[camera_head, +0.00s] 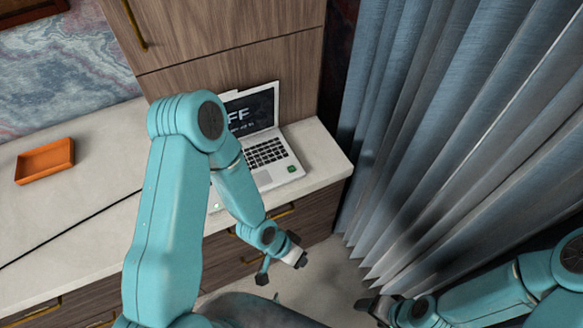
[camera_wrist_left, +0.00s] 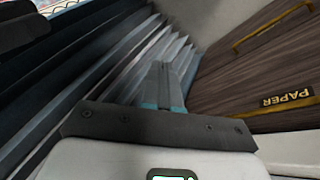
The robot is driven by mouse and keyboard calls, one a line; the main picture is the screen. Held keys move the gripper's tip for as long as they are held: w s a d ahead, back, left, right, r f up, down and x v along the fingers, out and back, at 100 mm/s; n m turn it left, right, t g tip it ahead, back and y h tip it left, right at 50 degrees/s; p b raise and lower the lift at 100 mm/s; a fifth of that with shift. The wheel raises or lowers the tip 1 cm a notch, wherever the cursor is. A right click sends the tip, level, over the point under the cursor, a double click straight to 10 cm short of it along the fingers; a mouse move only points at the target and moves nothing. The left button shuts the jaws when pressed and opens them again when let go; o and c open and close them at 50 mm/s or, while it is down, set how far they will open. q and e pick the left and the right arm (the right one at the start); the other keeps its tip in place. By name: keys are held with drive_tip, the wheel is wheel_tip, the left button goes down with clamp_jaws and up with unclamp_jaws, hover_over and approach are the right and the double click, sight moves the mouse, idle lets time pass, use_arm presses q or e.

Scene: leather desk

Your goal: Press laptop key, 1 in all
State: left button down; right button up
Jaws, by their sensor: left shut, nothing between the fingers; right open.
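A silver laptop (camera_head: 285,172) stands open on the pale countertop. Its dark keyboard (camera_head: 266,153) is partly visible, and a small green patch (camera_head: 291,169) shows at the front right of its base. Its dark screen (camera_head: 252,110) shows white letters, partly hidden behind my left arm. My left gripper (camera_head: 299,259) is shut and empty, below and in front of the counter edge, apart from the laptop. Its closed fingers also show in the left wrist view (camera_wrist_left: 163,85). My right gripper (camera_head: 368,304) is open at the bottom, near the curtain, and seen only in small part.
An orange tray (camera_head: 45,162) lies on the counter at the left. Blue-grey curtains (camera_head: 450,120) hang at the right. Wooden drawers with brass handles are below the counter; one bears a PAPER label (camera_wrist_left: 286,99). A wooden cabinet (camera_head: 215,55) stands behind the laptop.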

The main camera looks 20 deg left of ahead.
use_arm(q)
drive_tip(key=w+r+m+t, duration=0.2)
drive_tip(key=w+m, duration=0.2)
drive_tip(key=w, duration=0.4)
wheel_tip(320, 180, up, 13)
drive_tip(key=m+t+p, duration=0.4)
drive_tip(key=m+p, duration=0.1)
drive_tip(key=m, duration=0.4)
hover_over(289, 170)
drive_tip(key=shift+f, duration=0.25)
drive_tip(key=shift+f, duration=0.15)
wheel_tip(289, 170, down, 8)
drive_tip(key=b, duration=0.8)
drive_tip(key=shift+f, duration=0.3)
drive_tip(key=shift+b, duration=0.3)
